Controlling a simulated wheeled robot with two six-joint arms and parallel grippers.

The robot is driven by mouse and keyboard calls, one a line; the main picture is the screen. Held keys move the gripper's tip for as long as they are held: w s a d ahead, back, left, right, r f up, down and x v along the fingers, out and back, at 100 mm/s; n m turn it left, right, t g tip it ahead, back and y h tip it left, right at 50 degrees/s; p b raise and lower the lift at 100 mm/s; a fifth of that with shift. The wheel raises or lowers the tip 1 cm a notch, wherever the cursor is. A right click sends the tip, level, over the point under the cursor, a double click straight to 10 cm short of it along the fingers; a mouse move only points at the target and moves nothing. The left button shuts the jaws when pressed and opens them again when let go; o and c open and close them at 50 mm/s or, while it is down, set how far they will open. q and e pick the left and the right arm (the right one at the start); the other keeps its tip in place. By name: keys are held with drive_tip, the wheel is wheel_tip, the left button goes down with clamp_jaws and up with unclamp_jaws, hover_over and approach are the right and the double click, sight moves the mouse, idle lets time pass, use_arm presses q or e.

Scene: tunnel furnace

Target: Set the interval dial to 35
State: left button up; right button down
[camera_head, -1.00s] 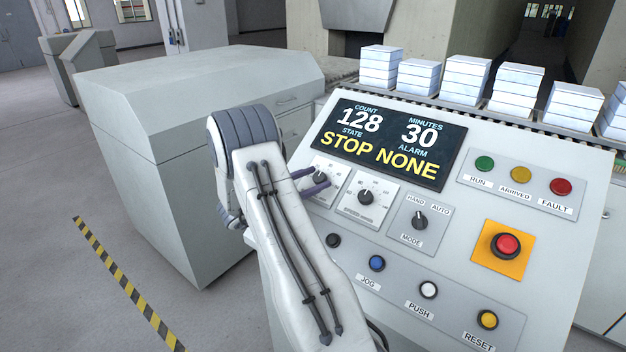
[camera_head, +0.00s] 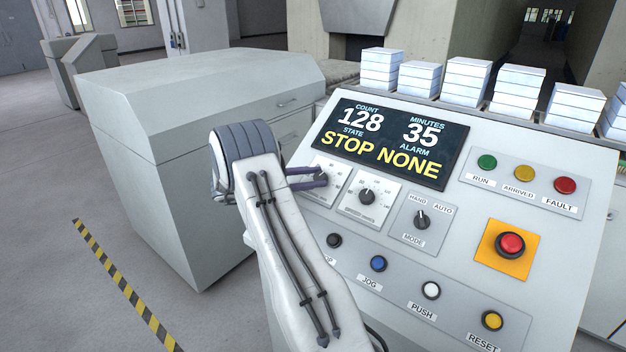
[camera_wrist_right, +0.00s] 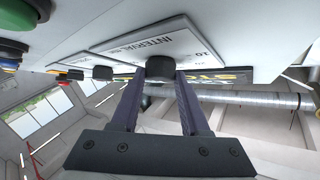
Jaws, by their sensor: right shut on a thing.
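The interval dial is a black knob (camera_wrist_right: 160,68) on a white plate marked INTERVAL (camera_wrist_right: 150,42) in the right wrist view. In the head view the dial's knob (camera_head: 321,178) is partly hidden by my gripper. My right gripper (camera_wrist_right: 160,78) is shut on this knob, with one finger on each side. The gripper also shows in the head view (camera_head: 318,178). The display (camera_head: 394,144) reads COUNT 128, MINUTES 35, STATE STOP, ALARM NONE. My left gripper is not in view.
A second dial (camera_head: 367,196) and the mode switch (camera_head: 421,219) sit right of the held dial. Below are several push buttons, and a red emergency button (camera_head: 511,244) is at the right. White stacks stand behind the panel. A grey cabinet (camera_head: 185,130) is at the left.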

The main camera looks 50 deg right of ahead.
drive_tip(key=shift+c, duration=2)
unclamp_jaws()
drive_tip(key=shift+a, duration=0.1)
drive_tip(key=b+v, duration=0.1)
drive_tip(key=v, duration=0.9)
drive_tip(key=shift+a+b, duration=0.2)
drive_tip(key=shift+b, duration=0.15)
drive_tip(key=shift+w+d, duration=0.1)
drive_tip(key=shift+w, duration=0.05)
